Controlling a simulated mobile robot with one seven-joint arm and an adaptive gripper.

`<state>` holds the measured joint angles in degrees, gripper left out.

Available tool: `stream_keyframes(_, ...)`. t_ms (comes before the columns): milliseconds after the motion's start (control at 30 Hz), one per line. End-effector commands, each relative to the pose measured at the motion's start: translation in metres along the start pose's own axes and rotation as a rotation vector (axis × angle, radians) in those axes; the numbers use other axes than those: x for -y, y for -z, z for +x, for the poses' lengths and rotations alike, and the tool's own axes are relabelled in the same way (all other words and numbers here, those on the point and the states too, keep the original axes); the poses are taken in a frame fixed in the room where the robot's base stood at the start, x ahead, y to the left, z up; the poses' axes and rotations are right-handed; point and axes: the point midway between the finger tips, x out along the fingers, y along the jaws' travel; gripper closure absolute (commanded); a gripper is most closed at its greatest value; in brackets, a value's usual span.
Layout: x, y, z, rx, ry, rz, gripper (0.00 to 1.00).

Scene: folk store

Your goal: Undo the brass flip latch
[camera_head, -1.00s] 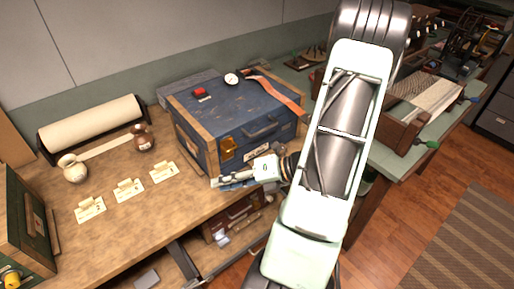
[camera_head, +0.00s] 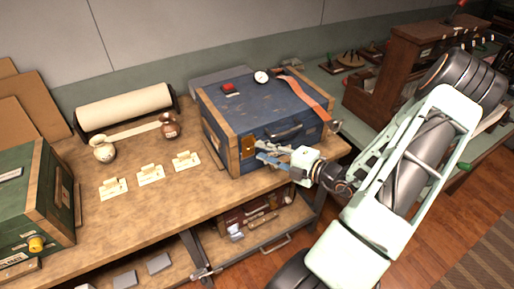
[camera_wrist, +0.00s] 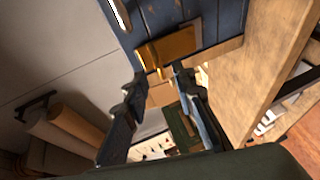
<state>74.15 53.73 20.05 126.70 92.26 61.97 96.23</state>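The brass flip latch (camera_head: 248,144) is on the front face of the blue chest (camera_head: 222,121), near its left corner. In the wrist view the latch (camera_wrist: 172,48) shows as a bright gold plate just beyond my fingertips. My gripper (camera_head: 262,158) is at the chest's front, just right of the latch and slightly below it. In the wrist view my gripper (camera_wrist: 155,84) has its two fingers apart with nothing between them. The right fingertip is close to the latch's lower edge; I cannot tell if it touches. The chest lid is down.
Two small jugs, paper cards (camera_head: 151,174) and a paper roll (camera_head: 124,107) stand to the left. A green chest (camera_head: 40,205) is at far left. An open drawer (camera_head: 262,232) lies below the bench.

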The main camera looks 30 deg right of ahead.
Motion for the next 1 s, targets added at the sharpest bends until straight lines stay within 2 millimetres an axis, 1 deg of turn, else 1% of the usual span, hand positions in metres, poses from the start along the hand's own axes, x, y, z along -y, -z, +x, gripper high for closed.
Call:
stream_keyframes(33, -0.001, 0.001, 0.009, -0.002, -0.001, 0.002, 0.76)
stream_keyframes(100, -0.001, 0.001, 0.018, -0.002, 0.0, 0.001, 0.76)
stream_keyframes(200, 0.0, 0.0, 0.027, -0.001, 0.0, 0.0, 0.76)
stream_keyframes(333, 0.0, 0.0, 0.033, 0.0, 0.001, 0.0, 0.76)
stream_keyframes(567, 0.0, 0.0, 0.034, 0.001, 0.001, -0.001, 0.76)
stream_keyframes(667, 0.0, 0.0, 0.034, 0.0, 0.001, -0.001, 0.84)
stream_keyframes(800, 0.0, 0.0, 0.033, 0.0, 0.001, -0.001, 1.0)
stream_keyframes(1000, 0.0, 0.0, 0.033, 0.0, 0.001, -0.001, 1.0)
